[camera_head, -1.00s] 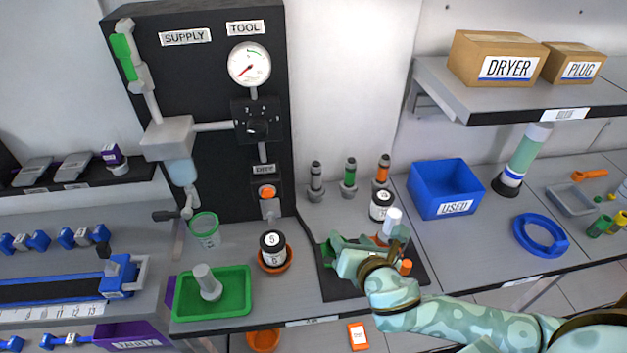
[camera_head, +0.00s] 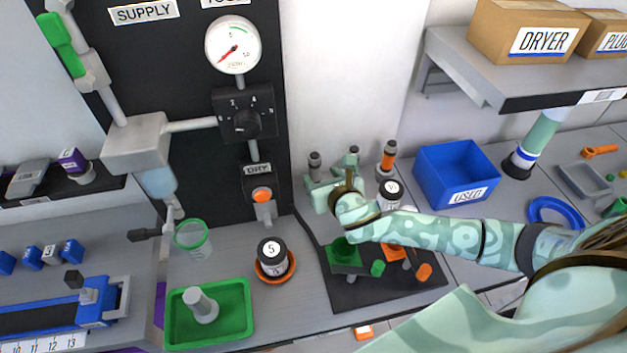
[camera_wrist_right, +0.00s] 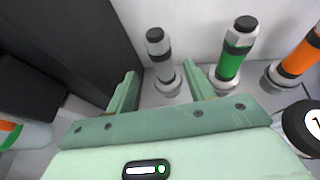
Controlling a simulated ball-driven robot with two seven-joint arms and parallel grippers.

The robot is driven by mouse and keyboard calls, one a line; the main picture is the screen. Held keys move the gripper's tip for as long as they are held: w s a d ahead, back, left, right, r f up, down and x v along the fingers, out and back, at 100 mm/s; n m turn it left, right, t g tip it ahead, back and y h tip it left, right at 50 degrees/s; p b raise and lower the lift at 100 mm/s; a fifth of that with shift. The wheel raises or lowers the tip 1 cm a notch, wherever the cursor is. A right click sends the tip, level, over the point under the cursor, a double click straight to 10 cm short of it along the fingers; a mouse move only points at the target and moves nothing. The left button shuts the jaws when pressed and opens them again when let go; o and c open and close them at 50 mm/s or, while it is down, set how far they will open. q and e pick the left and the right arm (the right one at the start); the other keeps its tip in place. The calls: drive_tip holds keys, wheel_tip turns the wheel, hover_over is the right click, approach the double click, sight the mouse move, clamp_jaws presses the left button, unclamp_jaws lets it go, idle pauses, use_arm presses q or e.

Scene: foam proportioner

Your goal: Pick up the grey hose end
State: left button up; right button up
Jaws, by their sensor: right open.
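The grey hose end (camera_head: 315,163), with a black tip, stands upright at the back left of a row of three, by the white wall. In the right wrist view the grey hose end (camera_wrist_right: 160,60) shows ahead of and between my open fingers. My right gripper (camera_head: 331,178) is open and empty just in front of the row; its fingers (camera_wrist_right: 161,80) point toward the grey hose end. I cannot tell that they touch it. The green hose end (camera_wrist_right: 234,55) stands right of it, mostly behind my gripper in the head view. The orange hose end (camera_head: 388,160) is farther right.
The black panel (camera_head: 190,95) rises close on the left. A black-capped bottle (camera_head: 390,192) stands on the right, near my wrist. Below my forearm lies a black mat (camera_head: 345,292) with green and orange parts. A blue bin (camera_head: 456,172) stands farther right.

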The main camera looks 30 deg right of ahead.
sight(317, 170)
drive_tip(key=shift+x, duration=0.8)
drive_tip(key=b+x, duration=0.2)
drive_tip(key=x, duration=0.3)
drive_tip(key=shift+d+f, duration=0.1)
drive_tip(key=shift+d, duration=0.05)
use_arm(q)
drive_tip(key=shift+w+d+f, duration=0.1)
drive_tip(key=shift+w+f, duration=0.05)
drive_tip(key=shift+f, duration=0.4)
drive_tip(key=shift+w+f, duration=0.1)
drive_tip(key=shift+f, duration=0.45)
use_arm(e)
drive_tip(key=shift+s, duration=0.1)
drive_tip(key=c, duration=1.1)
